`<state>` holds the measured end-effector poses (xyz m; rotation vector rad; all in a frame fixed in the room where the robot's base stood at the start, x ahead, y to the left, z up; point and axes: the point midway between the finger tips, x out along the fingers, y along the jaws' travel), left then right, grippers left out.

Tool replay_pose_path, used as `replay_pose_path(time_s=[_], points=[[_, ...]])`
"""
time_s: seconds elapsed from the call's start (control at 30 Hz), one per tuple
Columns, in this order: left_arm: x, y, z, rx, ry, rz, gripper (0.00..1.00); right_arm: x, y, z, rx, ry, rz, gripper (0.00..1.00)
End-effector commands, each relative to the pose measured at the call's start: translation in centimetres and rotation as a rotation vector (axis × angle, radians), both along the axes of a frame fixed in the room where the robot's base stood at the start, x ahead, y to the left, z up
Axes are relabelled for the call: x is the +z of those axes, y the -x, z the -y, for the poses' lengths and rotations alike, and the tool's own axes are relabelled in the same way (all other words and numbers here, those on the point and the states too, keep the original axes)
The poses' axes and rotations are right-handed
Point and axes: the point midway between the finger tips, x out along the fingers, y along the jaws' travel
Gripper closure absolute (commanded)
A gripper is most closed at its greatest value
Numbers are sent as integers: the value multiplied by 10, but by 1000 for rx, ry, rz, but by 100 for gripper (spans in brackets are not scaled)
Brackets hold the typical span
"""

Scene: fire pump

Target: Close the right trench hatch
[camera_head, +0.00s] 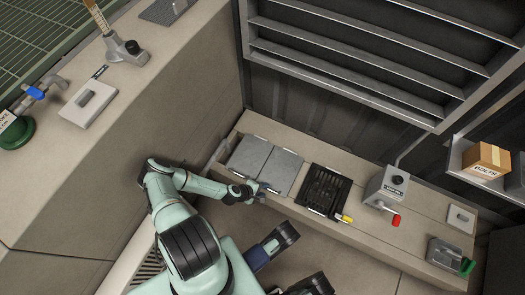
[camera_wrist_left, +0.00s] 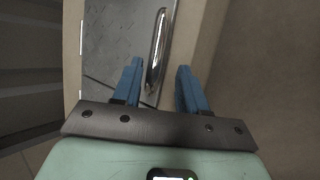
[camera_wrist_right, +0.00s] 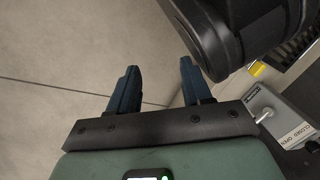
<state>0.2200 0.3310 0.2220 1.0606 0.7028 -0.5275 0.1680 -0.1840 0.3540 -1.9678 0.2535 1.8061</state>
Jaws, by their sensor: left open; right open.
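Two grey metal hatch plates lie side by side on the left part of the low bench in the head view: the left hatch (camera_head: 249,156) and the right hatch (camera_head: 282,169). Both look about flat; I cannot tell whether the right one is fully seated. My left gripper (camera_head: 262,190) is at the near edge of the right hatch. In the left wrist view a shiny bar handle (camera_wrist_left: 157,50) beside patterned plate reaches between the open blue fingers (camera_wrist_left: 158,85); they look apart from it. My right gripper (camera_wrist_right: 153,85) is open and empty above bare floor.
A black grate (camera_head: 324,188) with a yellow-tipped lever is right of the hatches. Further right are a grey box (camera_head: 386,187) with a red handle and a green-handled device (camera_head: 449,256). A louvred wall stands behind. A tall block (camera_head: 185,70) rises at left.

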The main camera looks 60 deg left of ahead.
Motion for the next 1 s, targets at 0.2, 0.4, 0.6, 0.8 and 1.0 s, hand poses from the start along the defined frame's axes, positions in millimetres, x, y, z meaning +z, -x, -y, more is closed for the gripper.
replay_pose_path(time_s=[0.2,0.4,0.6,0.8,1.0], points=[[10,-1,0,-1,-3,3,58,12,-12,-2,3,1,41,51],[32,-1,0,-2,-3,4,58,46,-44,-7,9,7,151,51],[63,-1,-1,-1,-4,5,58,74,-14,-25,42,-39,77,51],[93,-1,-1,-1,-2,3,58,102,24,-44,79,-91,-24,51],[122,-1,0,0,-1,3,58,131,60,-60,117,-141,-123,51]])
